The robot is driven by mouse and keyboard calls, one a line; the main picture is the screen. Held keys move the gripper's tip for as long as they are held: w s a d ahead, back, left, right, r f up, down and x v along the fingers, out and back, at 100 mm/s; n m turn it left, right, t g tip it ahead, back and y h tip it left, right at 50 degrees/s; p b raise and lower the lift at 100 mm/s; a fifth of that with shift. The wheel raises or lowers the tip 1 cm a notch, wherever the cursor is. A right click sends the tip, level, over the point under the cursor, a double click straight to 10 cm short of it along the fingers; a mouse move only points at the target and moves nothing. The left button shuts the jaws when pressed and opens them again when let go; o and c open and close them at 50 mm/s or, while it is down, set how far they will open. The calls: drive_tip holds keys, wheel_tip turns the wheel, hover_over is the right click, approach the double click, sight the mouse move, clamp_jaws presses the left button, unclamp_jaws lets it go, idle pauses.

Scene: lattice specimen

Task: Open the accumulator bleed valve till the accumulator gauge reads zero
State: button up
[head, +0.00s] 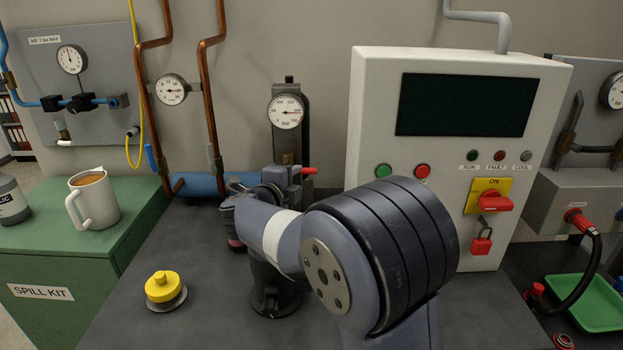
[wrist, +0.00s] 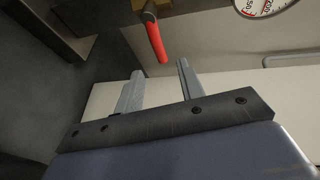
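The accumulator gauge (head: 286,111) is a round white dial on the dark upright accumulator behind my arm. Its needle seems to point right, but I cannot read the exact value. The bleed valve's red lever (head: 308,170) sticks out to the right below the gauge. In the wrist view the red lever (wrist: 156,42) hangs from a brass body (wrist: 145,6), with part of the gauge (wrist: 262,4) at the top right. My gripper (wrist: 160,68) is open and empty, its two fingers just short of the lever's tip. In the head view my arm hides most of the gripper.
A white control cabinet (head: 448,125) stands to the right of the valve. Copper pipes (head: 208,85) and a blue cylinder (head: 203,184) are on the left. A mug (head: 94,200) stands on the green spill kit cabinet (head: 45,260).

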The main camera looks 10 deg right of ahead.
sight(308, 172)
drive_tip(key=p+x, duration=0.1)
drive_tip(key=x, duration=0.9)
drive_tip(key=shift+w+d, duration=0.2)
drive_tip(key=shift+w, duration=0.1)
drive_tip(key=shift+c, duration=0.4)
drive_tip(key=shift+f, duration=0.1)
clamp_jaws()
